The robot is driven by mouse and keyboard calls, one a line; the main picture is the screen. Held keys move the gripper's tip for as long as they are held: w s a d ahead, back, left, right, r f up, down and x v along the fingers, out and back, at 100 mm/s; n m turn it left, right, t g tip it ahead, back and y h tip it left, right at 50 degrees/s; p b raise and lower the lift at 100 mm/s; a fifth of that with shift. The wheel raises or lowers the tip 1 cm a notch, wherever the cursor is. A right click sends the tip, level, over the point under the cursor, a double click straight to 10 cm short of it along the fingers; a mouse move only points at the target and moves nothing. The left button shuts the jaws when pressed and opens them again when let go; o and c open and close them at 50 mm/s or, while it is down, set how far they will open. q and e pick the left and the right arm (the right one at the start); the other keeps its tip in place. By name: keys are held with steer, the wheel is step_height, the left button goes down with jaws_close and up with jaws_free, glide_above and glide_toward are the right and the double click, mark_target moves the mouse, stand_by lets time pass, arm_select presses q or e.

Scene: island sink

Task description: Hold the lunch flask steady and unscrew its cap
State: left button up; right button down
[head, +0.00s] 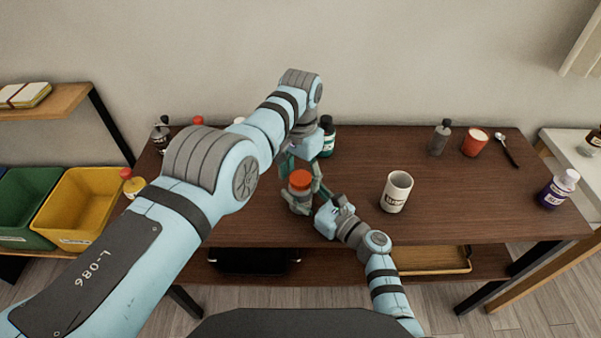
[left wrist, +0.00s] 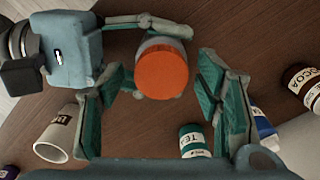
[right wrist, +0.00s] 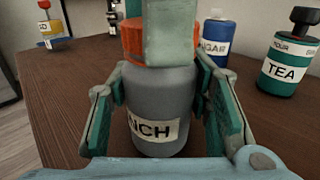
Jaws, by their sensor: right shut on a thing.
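The lunch flask (right wrist: 160,90) is a grey bottle with an orange cap and a partly hidden label, standing upright on the dark wooden table. Its orange cap (head: 299,179) also shows in the left wrist view (left wrist: 162,74). My right gripper (head: 318,194) is low at the flask's side and shut on its body, one finger on each side. My left gripper (head: 299,158) is above the flask, pointing down. Its fingers are spread wide, with the cap between and below them and gaps on both sides. One of its fingers hides part of the cap in the right wrist view.
A white mug (head: 397,192) stands right of the flask. The table's right middle is clear.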

mark_target(301, 178)
arm_select(q)
steer(key=shift+r, duration=0.1)
step_height(301, 178, up, 4)
steer(key=shift+w+r, duration=0.1)
steer(key=shift+r, duration=0.1)
steer(key=shift+c, duration=0.4)
steer(key=shift+w+r+m, duration=0.2)
steer(key=shift+r+m, duration=0.3)
steer(key=shift+r, duration=0.05)
steer(key=shift+w+r+m, duration=0.15)
steer(key=shift+r+m, duration=0.35)
steer(key=shift+r, duration=0.05)
steer(key=m, duration=0.3)
steer(key=shift+r, duration=0.35)
steer(key=m, duration=0.3)
steer(key=shift+s+r, duration=0.1)
steer(key=shift+r, duration=0.15)
steer(key=m, duration=0.5)
steer(key=shift+s+m, duration=0.25)
steer(key=shift+m, duration=0.05)
steer(key=shift+f+m, duration=0.15)
steer(key=shift+m, duration=0.35)
step_height(301, 178, down, 8)
steer(key=shift+r, duration=0.15)
